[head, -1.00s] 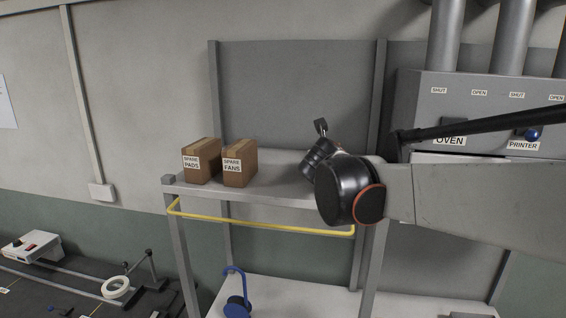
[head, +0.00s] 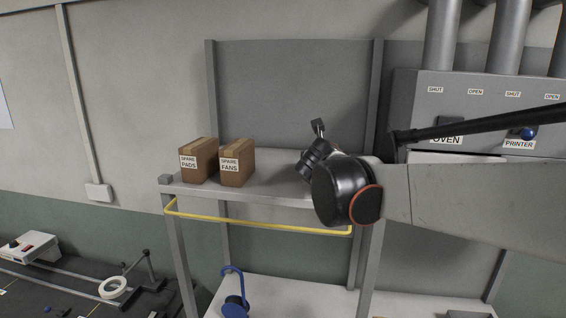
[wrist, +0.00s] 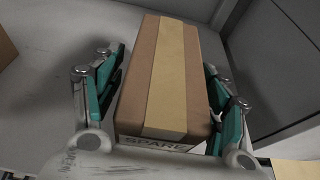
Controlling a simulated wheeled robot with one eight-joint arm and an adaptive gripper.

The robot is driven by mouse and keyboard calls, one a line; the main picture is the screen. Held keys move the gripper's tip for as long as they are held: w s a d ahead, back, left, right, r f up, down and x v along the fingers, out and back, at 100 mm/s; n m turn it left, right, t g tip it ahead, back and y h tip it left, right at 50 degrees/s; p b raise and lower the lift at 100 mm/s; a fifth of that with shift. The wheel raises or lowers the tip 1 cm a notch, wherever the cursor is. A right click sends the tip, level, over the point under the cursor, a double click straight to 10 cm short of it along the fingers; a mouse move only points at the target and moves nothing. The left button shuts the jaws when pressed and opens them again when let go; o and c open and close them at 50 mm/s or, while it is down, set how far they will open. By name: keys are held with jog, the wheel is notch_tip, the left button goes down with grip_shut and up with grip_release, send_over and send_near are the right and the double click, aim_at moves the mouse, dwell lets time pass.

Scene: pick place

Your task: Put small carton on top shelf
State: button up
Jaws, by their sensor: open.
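A brown carton with a tan tape strip and a label reading "SPARE" (wrist: 172,85) stands on the grey top shelf (head: 275,182) between the fingers of my gripper (wrist: 163,88) in the wrist view. The teal finger pads are spread on its two sides, with narrow gaps visible; the rest of its label is cut off by my gripper body. In the head view my wrist (head: 330,180) is over the shelf's right part and hides this carton.
Cartons marked "SPARE PADS" (head: 197,160) and "SPARE FANS" (head: 237,163) stand on the shelf's left part. A yellow rail (head: 260,226) runs along the front below the shelf. A post (head: 371,110) and grey oven cabinet (head: 460,100) are at right.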

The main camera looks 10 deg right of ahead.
jog(key=s+a+r+n+t+y, duration=0.2)
jog(key=s+a+r+n, duration=0.1)
jog(key=s+r+n, duration=0.3)
jog(key=s+a+r+n+t+y, duration=0.3)
jog(key=s+a+r+n, duration=0.1)
jog(key=s+n, duration=0.35)
jog(key=s+a+f+n+g+y, duration=0.2)
jog(key=s+a+f+n+y, duration=0.15)
jog(key=n, duration=0.65)
jog(key=s+d+f+n+g, duration=0.1)
jog(key=s+f+n+g, duration=0.1)
jog(key=s+f+n, duration=0.4)
jog(key=s+f+n+g, duration=0.1)
jog(key=f+n+g, duration=0.1)
jog(key=f+n, duration=0.35)
jog(key=s+d+f+n+g+h, duration=0.2)
jog(key=s+d+f, duration=0.2)
jog(key=f, duration=0.3)
jog(key=s+d+f+n+g+h, duration=0.2)
jog(key=s+d+f+g, duration=0.1)
jog(key=s+d+f, duration=0.2)
notch_tip(320, 180, down, 2)
jog(key=shift+s+d+f+n+b, duration=0.2)
jog(key=shift+s+d+n+b, duration=0.1)
jog(key=shift+s+b, duration=0.15)
